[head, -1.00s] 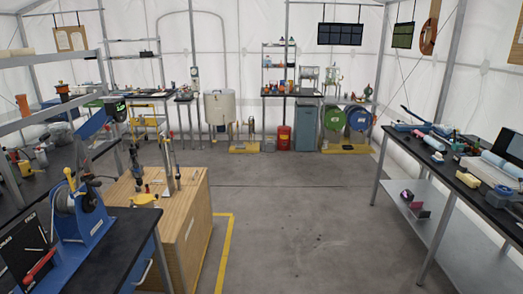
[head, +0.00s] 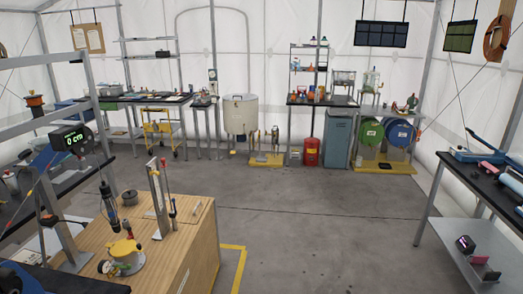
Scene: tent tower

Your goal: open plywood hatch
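A plywood box (head: 203,262) with a pale wood top stands at the lower left. Its right side shows bare wood. Neither of my grippers shows in the head view.
Yellow floor tape (head: 240,268) runs beside the box. The grey floor (head: 310,230) is clear in the middle. A workbench with a lower shelf (head: 470,262) stands at right. A white drum (head: 240,113), a red can (head: 311,152) and a grey cabinet (head: 337,138) line the back.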

